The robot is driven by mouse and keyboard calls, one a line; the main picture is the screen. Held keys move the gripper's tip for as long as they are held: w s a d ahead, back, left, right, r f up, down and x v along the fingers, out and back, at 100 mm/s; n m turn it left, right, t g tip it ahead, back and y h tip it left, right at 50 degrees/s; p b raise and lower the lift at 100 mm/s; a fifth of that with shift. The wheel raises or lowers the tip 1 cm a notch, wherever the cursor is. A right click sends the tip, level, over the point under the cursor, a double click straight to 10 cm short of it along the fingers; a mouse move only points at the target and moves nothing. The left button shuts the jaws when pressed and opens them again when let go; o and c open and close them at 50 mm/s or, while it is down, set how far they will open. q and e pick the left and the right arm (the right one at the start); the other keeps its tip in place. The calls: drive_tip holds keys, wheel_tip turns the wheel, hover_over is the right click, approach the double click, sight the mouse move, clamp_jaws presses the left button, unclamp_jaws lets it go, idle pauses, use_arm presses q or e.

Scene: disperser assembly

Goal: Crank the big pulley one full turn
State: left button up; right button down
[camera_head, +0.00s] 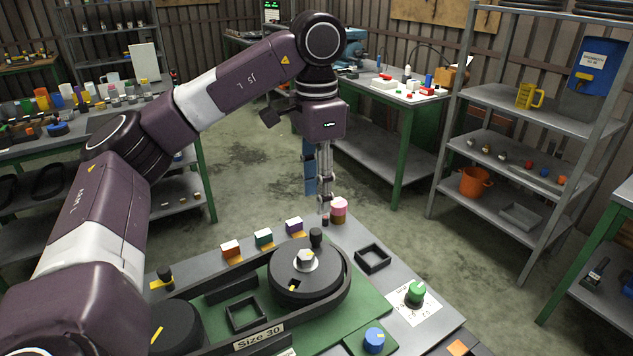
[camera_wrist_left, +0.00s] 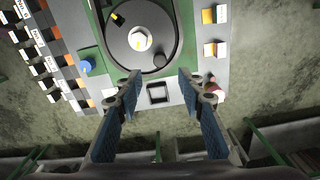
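The big pulley (camera_head: 318,284) is a dark disc with a white hub nut (camera_head: 305,258) in its middle, on the green board. Its upright dark crank knob (camera_head: 316,237) stands near the far rim. In the left wrist view the pulley (camera_wrist_left: 118,40) is at the top, with the knob (camera_wrist_left: 160,60) at its lower right edge. My left gripper (camera_head: 320,203) points down above and beyond the knob. In the left wrist view its fingers (camera_wrist_left: 158,80) are wide apart and empty, with the knob just past the gap between the tips. My right gripper is not in view.
A smaller dark pulley (camera_head: 176,328) is at the near left. A square black frame (camera_head: 373,259), a green dial (camera_head: 416,292), a blue knob (camera_head: 374,341) and a pink-topped cylinder (camera_head: 339,209) stand around the board. Small coloured blocks (camera_head: 263,238) line its far left edge.

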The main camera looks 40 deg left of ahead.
use_arm(q)
drive_tip(key=shift+r, duration=0.85)
drive_tip(key=shift+c, duration=0.4)
